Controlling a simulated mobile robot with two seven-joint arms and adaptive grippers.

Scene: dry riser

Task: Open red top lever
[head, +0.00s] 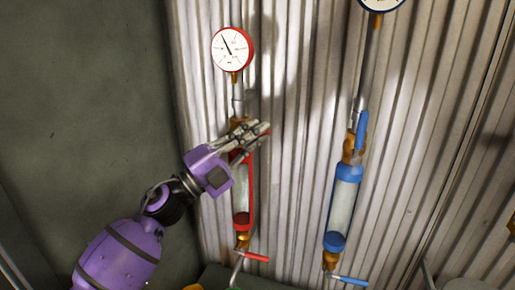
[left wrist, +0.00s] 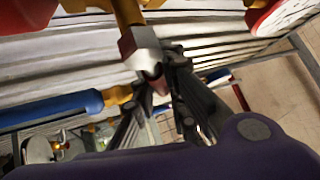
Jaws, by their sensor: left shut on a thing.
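The red riser (head: 242,190) has a clear cylinder between red end parts, below a red-rimmed gauge (head: 233,49). My left gripper (head: 256,130) is at its top valve, shut on the red top lever (head: 266,132). Only a little of this lever shows between and beside the fingers, so its exact angle is hard to tell. In the left wrist view, my left gripper (left wrist: 165,92) has its fingers around a small red piece beside a silver valve part (left wrist: 140,50). My right gripper is not in view.
A blue riser (head: 343,195) stands to the right, with a blue top lever (head: 361,130) standing upright and a blue bottom lever (head: 350,280). A red bottom lever (head: 256,257) sticks out below the red riser. Corrugated metal (head: 290,100) lies close behind.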

